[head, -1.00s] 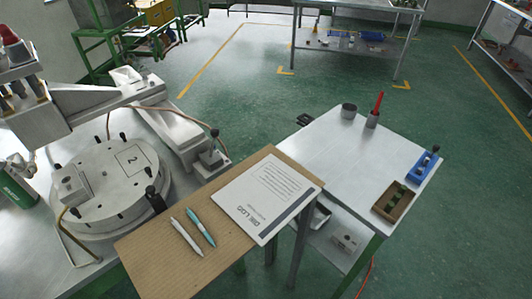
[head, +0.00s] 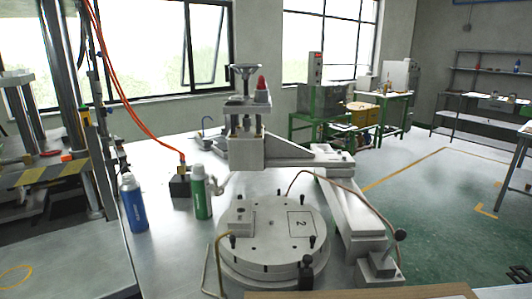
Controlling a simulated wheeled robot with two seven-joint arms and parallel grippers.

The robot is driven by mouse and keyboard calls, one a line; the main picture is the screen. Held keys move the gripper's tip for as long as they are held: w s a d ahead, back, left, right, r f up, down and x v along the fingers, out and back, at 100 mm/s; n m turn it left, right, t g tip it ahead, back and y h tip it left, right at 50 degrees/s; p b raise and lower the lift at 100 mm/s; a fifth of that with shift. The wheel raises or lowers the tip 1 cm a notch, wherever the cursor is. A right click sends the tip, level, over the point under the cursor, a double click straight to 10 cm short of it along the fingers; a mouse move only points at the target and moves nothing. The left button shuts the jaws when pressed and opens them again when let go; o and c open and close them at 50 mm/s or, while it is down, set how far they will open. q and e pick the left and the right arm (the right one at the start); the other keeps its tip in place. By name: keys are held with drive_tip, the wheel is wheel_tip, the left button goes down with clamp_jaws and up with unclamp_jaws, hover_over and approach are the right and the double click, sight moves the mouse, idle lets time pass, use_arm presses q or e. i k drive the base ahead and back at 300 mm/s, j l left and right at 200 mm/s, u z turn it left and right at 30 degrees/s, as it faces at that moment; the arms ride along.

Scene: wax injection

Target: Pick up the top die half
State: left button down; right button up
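A round, pale grey die-like disc (head: 268,248) lies flat on the bench under the press head, low in the middle of the head view. It looks stacked in two layers, with a wider lower disc (head: 262,274) beneath. I cannot tell for certain which part is the top die half. The upper face has a square outline marked "2", small dark holes, and a small raised block (head: 238,221) at its left. Black knobs (head: 306,268) stand at its edge. Neither of my grippers is in view.
The press head (head: 246,152) and its arm stand behind the disc. A green bottle (head: 201,193) and a blue bottle (head: 133,203) stand to its left. A brown board (head: 420,291) shows at the bottom edge.

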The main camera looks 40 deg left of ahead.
sight(241, 218)
drive_tip(key=u, duration=0.7)
